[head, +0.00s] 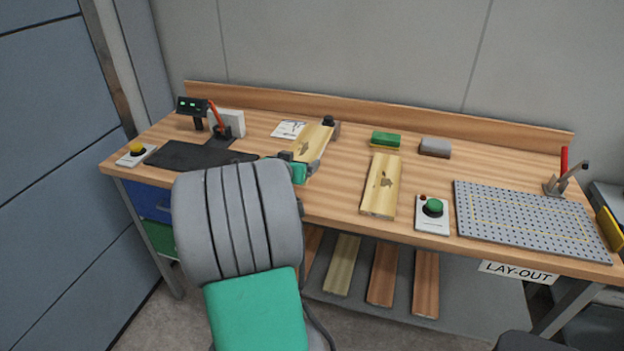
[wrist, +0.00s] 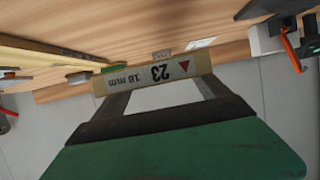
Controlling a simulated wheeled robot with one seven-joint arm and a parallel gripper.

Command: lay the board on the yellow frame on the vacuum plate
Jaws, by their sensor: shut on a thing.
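My gripper (head: 300,163) is shut on the near end of a pale board (head: 314,139) with a dark mark, over the left-centre of the bench. In the wrist view the gripper (wrist: 155,88) holds the board's end face (wrist: 158,73), labelled 23 and 18 mm. I cannot tell how far the board is above the bench. The grey perforated vacuum plate (head: 490,231) lies at the right end of the bench, well apart from my gripper. The yellow frame (head: 520,208) shows as a thin yellow outline on the plate, with nothing on it.
Another pale board (head: 381,184) lies mid-bench, between my gripper and the plate. A green button box (head: 433,214) stands left of the plate, and a red-handled clamp (head: 562,178) at its back right. Green (head: 385,139) and grey (head: 435,147) blocks sit behind. A dark mat (head: 190,156) lies left.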

